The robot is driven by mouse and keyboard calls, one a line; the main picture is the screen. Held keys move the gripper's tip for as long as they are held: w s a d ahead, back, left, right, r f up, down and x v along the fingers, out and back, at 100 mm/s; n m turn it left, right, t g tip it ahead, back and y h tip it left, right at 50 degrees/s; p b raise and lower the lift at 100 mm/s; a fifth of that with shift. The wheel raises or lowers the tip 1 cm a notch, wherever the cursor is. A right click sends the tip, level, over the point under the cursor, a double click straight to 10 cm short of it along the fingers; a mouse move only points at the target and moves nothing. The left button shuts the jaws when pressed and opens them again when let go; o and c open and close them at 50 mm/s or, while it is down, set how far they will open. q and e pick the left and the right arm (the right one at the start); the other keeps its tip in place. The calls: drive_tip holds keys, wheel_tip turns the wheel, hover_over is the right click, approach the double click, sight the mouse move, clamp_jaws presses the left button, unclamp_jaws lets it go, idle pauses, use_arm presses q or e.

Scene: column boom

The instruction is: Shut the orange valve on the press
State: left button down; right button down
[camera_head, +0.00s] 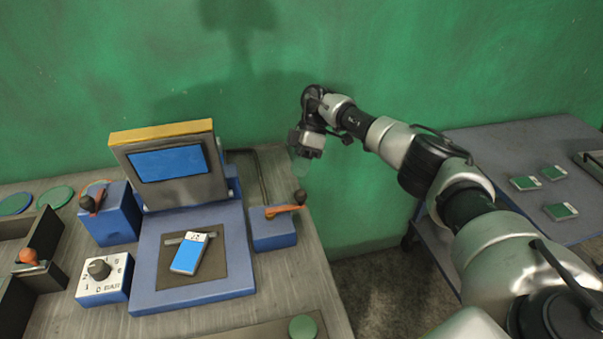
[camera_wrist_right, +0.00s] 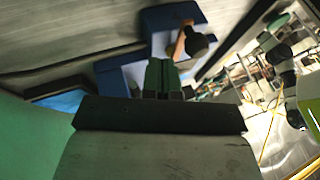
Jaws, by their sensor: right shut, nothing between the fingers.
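The orange valve (camera_head: 285,210) is a lever with a dark round knob on a blue block at the right side of the press (camera_head: 148,285). Its lever lies roughly level, pointing right in the head view. In the right wrist view the orange valve (camera_wrist_right: 179,47) and its knob appear just beyond the fingers. My right gripper (camera_head: 303,164) is above and behind the valve, apart from it. Its fingers (camera_wrist_right: 163,76) are shut and empty. My left gripper is not in view.
The press has a raised screen (camera_head: 168,163) and a blue-and-white device (camera_head: 190,253) on its bed. Another lever (camera_head: 93,200) and a numbered dial (camera_head: 99,269) stand left. The green wall (camera_head: 400,60) is close behind my arm. A side table (camera_head: 505,150) holds several green-and-white items.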

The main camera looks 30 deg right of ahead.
drive_tip(key=shift+s+a+f+p, duration=0.25)
drive_tip(key=shift+s+a+p, duration=0.05)
drive_tip(key=shift+s, duration=0.45)
drive_tip(key=shift+s+a+f+p, duration=0.2)
drive_tip(key=shift+s+a+p, duration=0.05)
drive_tip(key=shift+s, duration=0.45)
